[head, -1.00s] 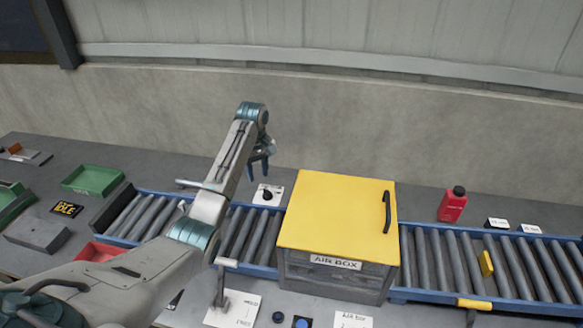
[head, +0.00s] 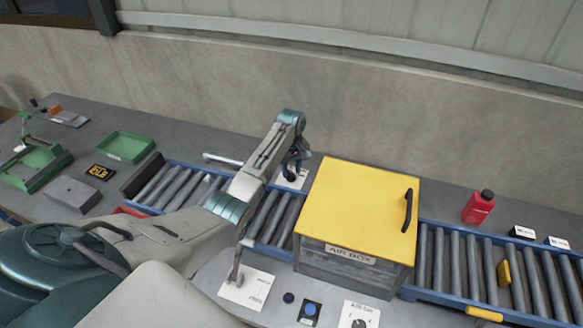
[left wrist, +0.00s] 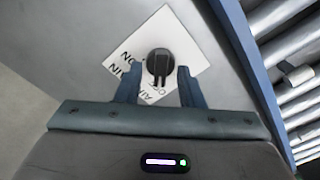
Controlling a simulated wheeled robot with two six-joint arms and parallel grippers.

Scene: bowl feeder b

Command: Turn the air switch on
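The air switch is a black rotary knob (left wrist: 159,62) on a white printed card, lying on the grey table behind the conveyor. In the left wrist view its grip bar runs roughly up and down the picture; the lettering is partly readable, with "ON" and "AIR" on it. In the head view the card (head: 286,181) shows just left of the yellow-topped box, partly covered by my gripper. My left gripper (left wrist: 157,70) is open, pointing down, with one finger on each side of the knob in the picture. Contact with the knob cannot be told. My right gripper is not in view.
The air box (head: 360,205) stands right of my left gripper. The roller conveyor (head: 272,222) runs in front of the switch, below my forearm. A red bottle (head: 478,208) and a green tray (head: 125,147) stand farther off. A concrete wall rises behind the table.

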